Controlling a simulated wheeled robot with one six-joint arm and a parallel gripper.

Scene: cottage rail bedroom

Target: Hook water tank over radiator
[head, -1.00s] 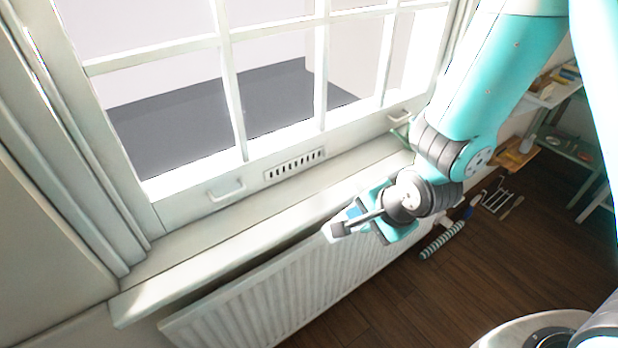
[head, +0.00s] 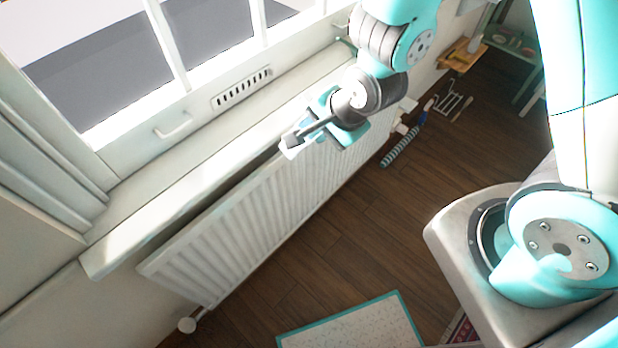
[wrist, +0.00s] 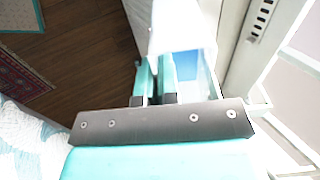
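The white radiator (head: 240,215) hangs under the window sill in the head view, its top edge a little below and in front of the sill. My gripper (head: 300,137) is above the radiator's top edge near its middle. In the wrist view my gripper's two teal fingers (wrist: 155,78) are close together. A small white water tank with a blue inside (wrist: 203,72) is beside the right finger, and its near wall appears pinched between the fingers. In the head view the tank (head: 290,150) is mostly hidden by my gripper. Contact with the radiator cannot be told.
The window sill (head: 160,205) runs behind the radiator, below a vent (head: 242,87) and a window handle (head: 175,127). A valve (head: 188,324) is at the radiator's lower left. A striped roll (head: 400,148) and a pale mat (head: 355,328) lie on the wooden floor.

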